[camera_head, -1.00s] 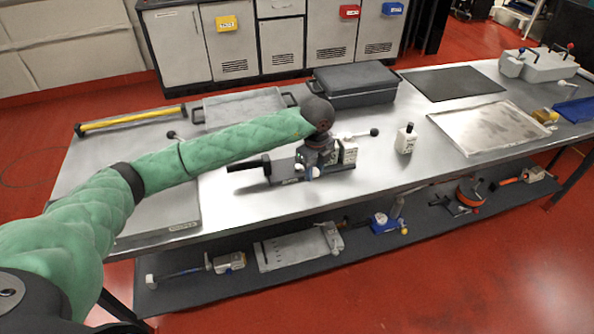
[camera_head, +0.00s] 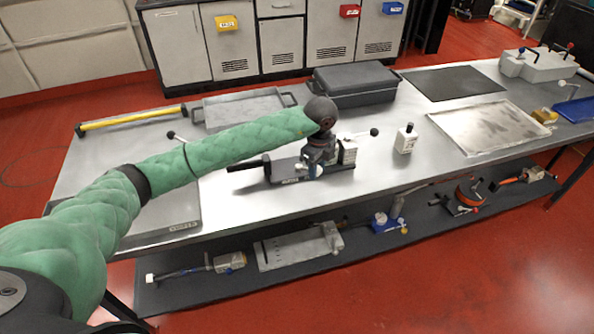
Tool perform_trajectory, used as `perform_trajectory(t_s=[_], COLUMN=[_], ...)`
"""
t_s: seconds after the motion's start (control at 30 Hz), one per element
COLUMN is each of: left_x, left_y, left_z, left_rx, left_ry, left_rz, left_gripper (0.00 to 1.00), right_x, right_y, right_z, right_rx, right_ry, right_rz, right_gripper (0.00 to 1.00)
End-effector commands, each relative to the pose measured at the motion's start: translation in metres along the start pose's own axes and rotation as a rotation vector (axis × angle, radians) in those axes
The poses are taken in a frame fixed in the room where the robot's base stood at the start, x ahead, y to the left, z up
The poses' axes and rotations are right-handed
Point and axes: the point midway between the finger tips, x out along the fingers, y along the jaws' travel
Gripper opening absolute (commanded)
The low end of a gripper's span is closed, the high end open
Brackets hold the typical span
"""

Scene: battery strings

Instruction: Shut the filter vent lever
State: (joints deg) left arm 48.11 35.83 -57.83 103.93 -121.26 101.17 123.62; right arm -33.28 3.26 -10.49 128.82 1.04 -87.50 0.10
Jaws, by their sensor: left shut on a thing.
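A small bench unit with a dark grey base plate (camera_head: 287,180), a black handle pointing left (camera_head: 247,164) and a pale ribbed block (camera_head: 347,152) lies on the steel table. A thin rod with a black knob (camera_head: 374,132) sticks out behind the block to the right. My left gripper (camera_head: 313,171) points down over the unit's middle, just left of the block. It is shut on a small part of the unit. My wrist and the jaws hide most of that part, so I cannot tell its angle. My right gripper is not in view.
A white bottle (camera_head: 405,139) stands to the right of the unit. Behind are a grey tray (camera_head: 243,108) and a dark lidded case (camera_head: 354,83). A grey box with several levers (camera_head: 540,64) stands at the far right. The table front is clear.

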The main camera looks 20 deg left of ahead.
Motion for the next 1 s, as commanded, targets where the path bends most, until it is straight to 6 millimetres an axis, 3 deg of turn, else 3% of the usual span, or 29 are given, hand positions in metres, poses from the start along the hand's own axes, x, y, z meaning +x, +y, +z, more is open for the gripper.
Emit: perform_trajectory(t_s=[0.03, 0.13, 0.47, 1.0], left_x=[0.0, 0.0, -0.003, -0.051], left_y=[0.0, 0.0, 0.0, 0.0], left_z=[0.0, 0.0, 0.0, 0.0], left_rx=[0.0, 0.0, 0.001, 0.001], left_ry=[0.0, 0.0, -0.001, -0.001], left_rz=[0.0, 0.0, 0.0, 0.0], left_gripper=[0.3, 0.47, 0.47, 0.47], right_x=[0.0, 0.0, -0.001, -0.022], right_y=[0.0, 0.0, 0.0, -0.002], right_z=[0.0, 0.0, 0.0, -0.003], right_rx=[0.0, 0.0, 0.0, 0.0], right_ry=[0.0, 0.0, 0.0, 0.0], right_rz=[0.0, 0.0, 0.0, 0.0], right_gripper=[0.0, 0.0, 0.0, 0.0])
